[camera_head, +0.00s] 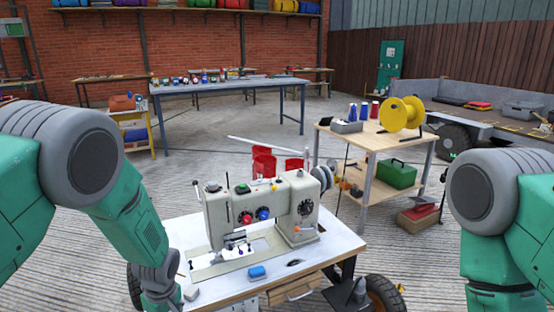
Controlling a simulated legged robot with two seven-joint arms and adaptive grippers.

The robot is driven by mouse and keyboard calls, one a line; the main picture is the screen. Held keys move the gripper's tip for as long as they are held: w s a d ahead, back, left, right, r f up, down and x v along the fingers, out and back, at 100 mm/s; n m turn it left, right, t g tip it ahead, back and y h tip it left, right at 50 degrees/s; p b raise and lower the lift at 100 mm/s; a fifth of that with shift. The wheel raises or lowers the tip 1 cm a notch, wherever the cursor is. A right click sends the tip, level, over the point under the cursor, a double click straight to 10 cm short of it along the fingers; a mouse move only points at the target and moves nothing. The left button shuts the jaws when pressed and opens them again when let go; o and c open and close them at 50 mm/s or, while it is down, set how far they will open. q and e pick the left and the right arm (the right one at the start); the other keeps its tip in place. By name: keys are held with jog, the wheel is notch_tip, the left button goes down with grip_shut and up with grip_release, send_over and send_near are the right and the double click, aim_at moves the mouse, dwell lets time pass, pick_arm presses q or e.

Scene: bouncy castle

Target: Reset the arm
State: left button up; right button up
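My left arm (120,200) is green and grey. It comes in from the left and bends down to a grey wrist joint (155,278) at the left edge of the sewing table. I see no fingers of my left gripper in the picture. My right arm (500,210) hangs down along the right side and runs out at the bottom edge. My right gripper is out of view. No object is visibly held by either arm.
A sewing machine (262,208) stands on a white-topped wheeled table (335,246) close in front, with a blue block (257,272) on it. A wooden cart (347,136) with a yellow spool (401,113) stands behind right. A long workbench (230,88) is farther back.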

pick_arm(q)
jog(key=s+a+f+m+p, duration=0.25)
jog(key=s+m, duration=0.25)
jog(key=s, duration=0.9)
jog(key=s+r+m+p, duration=0.2)
jog(key=s+m, duration=0.2)
jog(key=s, duration=0.5)
jog(key=s+d+r+m+h+p, duration=0.1)
jog(key=s+r+m+p, duration=0.1)
jog(key=s, duration=0.7)
jog(key=shift+r+m+h, duration=0.3)
jog(key=shift+r+m, duration=0.3)
jog(key=shift+m, duration=0.4)
